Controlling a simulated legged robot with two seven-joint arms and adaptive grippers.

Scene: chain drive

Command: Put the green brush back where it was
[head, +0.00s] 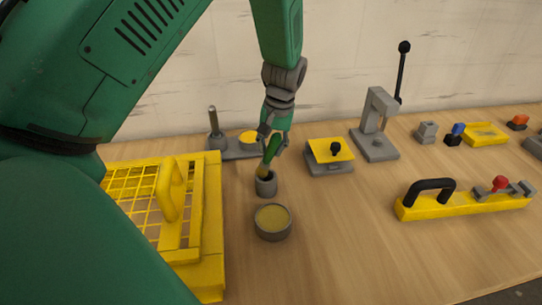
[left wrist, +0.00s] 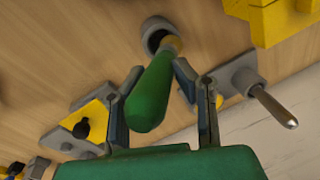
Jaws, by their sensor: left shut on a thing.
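The green brush (head: 271,148) is in my left gripper (head: 272,140), its handle between the two fingers and its yellowish lower end pointing down. In the left wrist view the thick green handle (left wrist: 152,92) lies between the fingertips (left wrist: 160,72). My right gripper is not in view.
A round pot of yellowish stuff (head: 272,222) stands just in front of the cup. A yellow mesh guard (head: 211,235) is on the left. A grey base with a post (head: 214,140) and a yellow-topped block (head: 330,152) stand behind.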

